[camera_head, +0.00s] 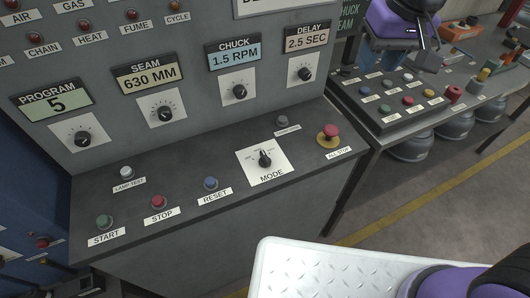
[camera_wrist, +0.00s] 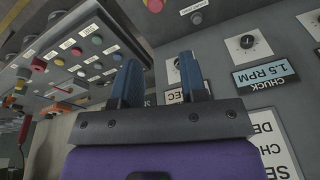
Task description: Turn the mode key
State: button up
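The mode key (camera_head: 264,158) is a small black knob on a white square plate marked MODE (camera_head: 272,176). It sits on the sloping desk of the grey control console in the head view; its pointer aims roughly up, away from the label. My gripper (camera_wrist: 160,80) shows in the wrist view with two blue fingers apart and nothing between them. In the head view my purple wrist (camera_head: 392,20) is at the top right, well above and to the right of the mode key, with the fingers hard to make out. The mode key is not in the wrist view.
A red all-stop mushroom button (camera_head: 329,133) stands right of the key, with a grey button (camera_head: 281,121) behind. The blue reset button (camera_head: 210,183) is to the left. Dials (camera_head: 239,91) line the upright panel. A button box (camera_head: 400,97) sits on the right-hand bench.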

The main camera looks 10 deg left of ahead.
jog(key=a+f+n+g, duration=0.1)
jog(key=a+f+n, duration=0.1)
jog(key=a+f, duration=0.85)
jog(key=n+h, duration=0.1)
send_near(265, 156)
jog(key=shift+g, duration=0.4)
jog(key=f, duration=0.9)
jog(key=shift+w+a+f, duration=0.15)
jog(key=shift+w, duration=0.25)
grip_shut()
